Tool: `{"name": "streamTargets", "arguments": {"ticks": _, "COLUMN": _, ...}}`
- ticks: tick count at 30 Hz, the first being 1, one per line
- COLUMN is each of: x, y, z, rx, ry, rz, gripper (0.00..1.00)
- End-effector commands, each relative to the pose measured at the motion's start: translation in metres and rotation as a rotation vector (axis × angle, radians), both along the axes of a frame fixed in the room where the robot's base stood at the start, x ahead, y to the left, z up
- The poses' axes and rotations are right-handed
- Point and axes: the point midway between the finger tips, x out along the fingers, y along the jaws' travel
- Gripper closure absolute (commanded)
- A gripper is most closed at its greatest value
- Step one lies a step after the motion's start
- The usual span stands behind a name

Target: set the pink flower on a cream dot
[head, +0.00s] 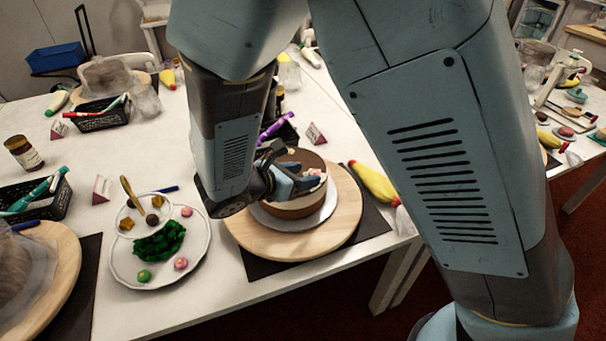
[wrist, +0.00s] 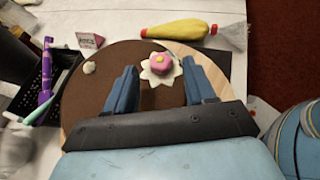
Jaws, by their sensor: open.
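The pink flower (wrist: 160,62), with a yellow centre, sits on a larger cream dot (wrist: 147,75) near the far edge of the brown cake top (wrist: 100,92). The cream shows around the flower on several sides. A smaller cream dot (wrist: 89,67) lies bare on the left of the cake top. My gripper (wrist: 160,68) is open, with one finger on each side of the flower and a gap to each. In the head view my gripper (head: 293,181) is low over the cake (head: 302,208) and hides much of its top.
The cake stands on a wooden turntable (head: 247,235) near the table edge. A white plate (head: 122,262) at left holds several small decorations. A yellow piping bag (head: 374,183) lies right of the turntable, and a black basket (wrist: 30,85) with a purple pen is left.

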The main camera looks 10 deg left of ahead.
Motion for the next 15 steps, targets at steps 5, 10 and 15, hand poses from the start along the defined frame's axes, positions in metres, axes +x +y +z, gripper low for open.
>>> {"name": "streamTargets", "arguments": {"ticks": 5, "x": -0.024, "y": 0.02, "z": 0.014, "rx": 0.003, "ry": 0.0, "rz": 0.005, "gripper": 0.45}}
{"name": "streamTargets", "arguments": {"ticks": 10, "x": -0.047, "y": 0.037, "z": 0.027, "rx": 0.002, "ry": 0.0, "rz": 0.003, "gripper": 0.45}}
{"name": "streamTargets", "arguments": {"ticks": 15, "x": -0.065, "y": 0.05, "z": 0.037, "rx": 0.002, "ry": 0.001, "rz": 0.002, "gripper": 0.45}}
